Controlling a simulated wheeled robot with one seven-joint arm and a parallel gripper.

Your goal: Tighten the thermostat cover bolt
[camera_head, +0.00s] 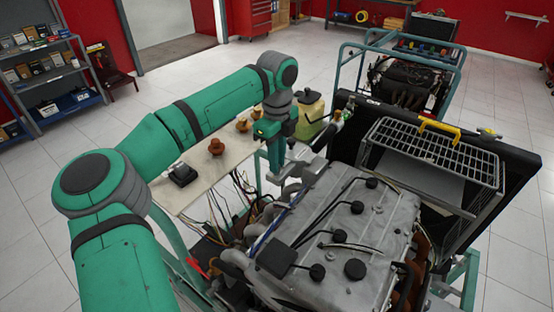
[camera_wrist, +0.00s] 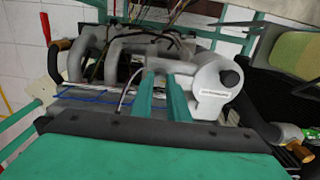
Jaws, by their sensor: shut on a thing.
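The grey rounded thermostat cover (camera_wrist: 208,88) with a pale label and a black round part (camera_wrist: 229,78) is right of centre in the wrist view. It also shows in the head view (camera_head: 308,168), at the far left corner of the engine (camera_head: 345,225). My gripper (camera_wrist: 160,82) has two teal fingers pointing down at the left side of the cover. It shows in the head view too (camera_head: 275,172). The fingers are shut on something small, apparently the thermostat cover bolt. The bolt itself is hidden between the fingers, so its seating cannot be seen.
Grey curved pipes (camera_wrist: 100,60) and loose wiring are beside the gripper. A bench (camera_head: 205,185) holds several brown parts and a black box (camera_head: 181,174). A yellow-green container (camera_head: 310,115) stands close behind the gripper. The radiator (camera_head: 475,165) is to the right.

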